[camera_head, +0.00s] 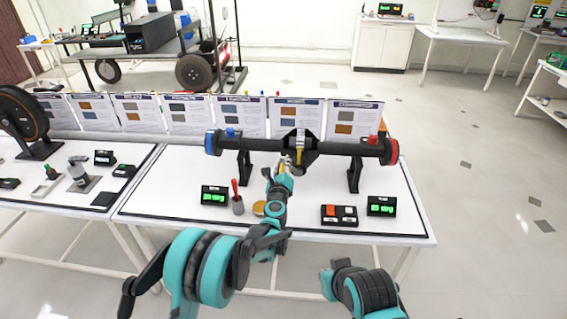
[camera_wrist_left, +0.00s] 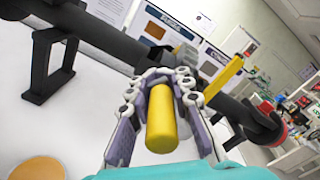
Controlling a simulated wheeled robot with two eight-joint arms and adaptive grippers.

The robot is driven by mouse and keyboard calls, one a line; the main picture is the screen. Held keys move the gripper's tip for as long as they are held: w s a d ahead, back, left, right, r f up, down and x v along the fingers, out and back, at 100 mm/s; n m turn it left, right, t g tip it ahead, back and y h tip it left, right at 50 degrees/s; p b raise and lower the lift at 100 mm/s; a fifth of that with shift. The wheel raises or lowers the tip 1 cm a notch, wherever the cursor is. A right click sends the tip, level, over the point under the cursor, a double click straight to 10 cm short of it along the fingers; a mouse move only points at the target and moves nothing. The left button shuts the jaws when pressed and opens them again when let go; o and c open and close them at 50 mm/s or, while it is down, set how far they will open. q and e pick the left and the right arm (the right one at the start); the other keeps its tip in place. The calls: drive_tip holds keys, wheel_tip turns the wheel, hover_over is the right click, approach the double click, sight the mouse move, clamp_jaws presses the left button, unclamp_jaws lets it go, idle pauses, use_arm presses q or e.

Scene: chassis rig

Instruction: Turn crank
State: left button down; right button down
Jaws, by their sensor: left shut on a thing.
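A dark horizontal axle (camera_head: 335,148) stands on two black supports on the white table, with a blue left end and a red right end. A yellow crank bar (camera_head: 300,140) shows at its middle housing. My left gripper (camera_head: 285,168) is at the front of this housing. In the left wrist view, its fingers (camera_wrist_left: 163,82) are shut around a yellow cylindrical handle (camera_wrist_left: 161,122). The yellow bar (camera_wrist_left: 223,77) shows beyond and to the right of them. The join between handle and crank is hidden. My right arm shows at the lower right, but its gripper is not visible.
Green-lit displays (camera_head: 214,196) and (camera_head: 381,206), a switch box (camera_head: 340,215), a red-handled tool in a holder (camera_head: 237,200) and a yellow disc (camera_head: 259,208) stand on the table. Information panels (camera_head: 240,115) line the back. Open floor lies to the right.

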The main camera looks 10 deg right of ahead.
use_arm(q)
drive_tip(key=c, duration=1.4)
unclamp_jaws()
drive_tip(key=v, duration=1.2)
